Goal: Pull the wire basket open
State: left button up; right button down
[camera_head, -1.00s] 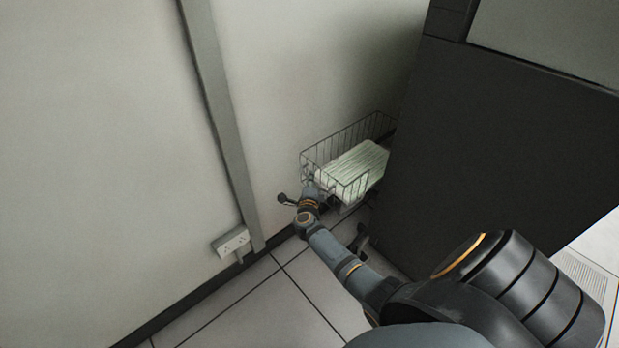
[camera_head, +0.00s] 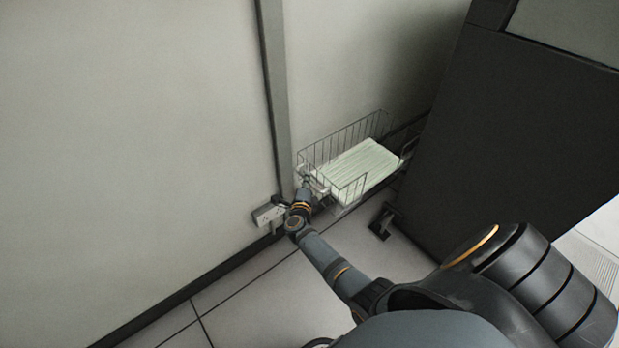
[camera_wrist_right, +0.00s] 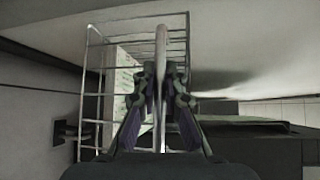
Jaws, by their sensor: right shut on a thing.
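The wire basket (camera_head: 352,137) stands out from beside the dark cabinet, along the pale wall, with a stack of pale green-white cards (camera_head: 362,167) lying in it. My right gripper (camera_head: 308,183) is at the basket's near left end, shut on its front. In the right wrist view my right gripper (camera_wrist_right: 160,95) has its two fingers closed on a pale upright bar (camera_wrist_right: 161,60), with the basket's wires (camera_wrist_right: 92,90) behind and to the left. The exact contact is small in the head view. My left gripper does not show.
The dark cabinet (camera_head: 500,150) stands to the right of the basket. A wall socket (camera_head: 268,214) and a vertical grey conduit (camera_head: 275,100) are close to the left of my gripper. The tiled floor (camera_head: 240,300) below is clear.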

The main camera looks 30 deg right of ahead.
jog(key=shift+a+f, duration=0.2)
jog(key=shift+a, duration=0.05)
jog(key=c, duration=1.4)
grip_release()
jog(key=shift+a+r, duration=0.1)
jog(key=shift+r, duration=0.05)
jog(key=v, duration=0.7)
jog(key=shift+s, duration=0.25)
